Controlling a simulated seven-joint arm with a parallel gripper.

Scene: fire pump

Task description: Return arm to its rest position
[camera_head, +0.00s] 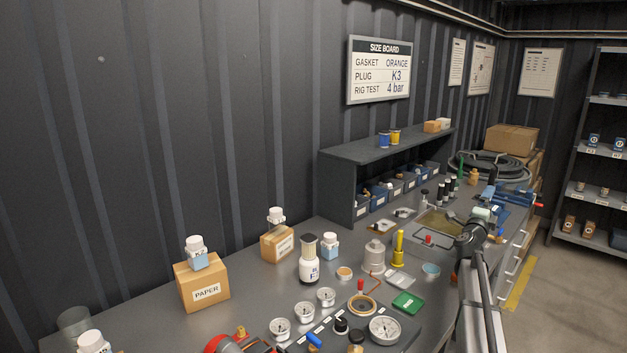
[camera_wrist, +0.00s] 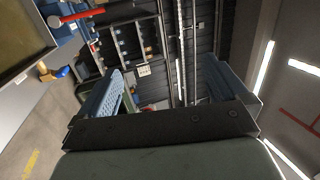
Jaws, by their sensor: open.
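My arm (camera_head: 472,245) reaches up from the lower right of the head view, over the right part of the workbench (camera_head: 258,318). Its far end is small there and the fingers cannot be made out clearly. In the wrist view, my gripper (camera_wrist: 165,75) has its two fingers wide apart with nothing between them. Beyond the fingers are shelves and the dark wall, tilted in the picture. The gripper touches nothing that I can see.
Gauges (camera_head: 384,330), bottles (camera_head: 309,262) and a PAPER box (camera_head: 203,283) crowd the bench's near half. A raised shelf (camera_head: 372,149) stands along the wall. A blue vise (camera_head: 512,196) and a hose coil (camera_head: 490,166) are farther back. Floor (camera_head: 560,300) at right is clear.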

